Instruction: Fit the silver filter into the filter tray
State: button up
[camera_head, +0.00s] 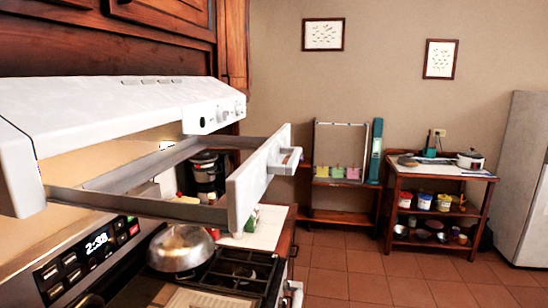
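The filter tray (157,207) is an open grey frame pulled out from under the white range hood (110,95). Its white front panel (258,180) faces right and has a handle (287,160). The frame is see-through, with the counter and a dark appliance showing through its opening. I cannot make out the silver filter with certainty. A flat pale panel (200,298) lies at the bottom edge on the stove, cut off by the frame, and I cannot tell what it is. My gripper is not in view.
A shiny domed pot or lid (181,248) sits on the stove (240,272) below the tray. Dark wood cabinets (160,20) hang above the hood. Shelves (340,170), a side table (440,175) and a fridge (522,180) stand farther back. Tiled floor (400,275) is clear at right.

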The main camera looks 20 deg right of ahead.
aim_at(245, 187)
jog(key=u, duration=0.65)
jog(key=i+l+u, duration=0.2)
jog(key=l+u, duration=0.25)
jog(key=i+l+u, duration=0.15)
jog(key=l+u, duration=0.7)
jog(key=l, duration=0.15)
jog(key=l+u, duration=0.4)
jog(key=l, duration=0.7)
jog(key=k+l, duration=0.15)
jog(key=l, duration=0.35)
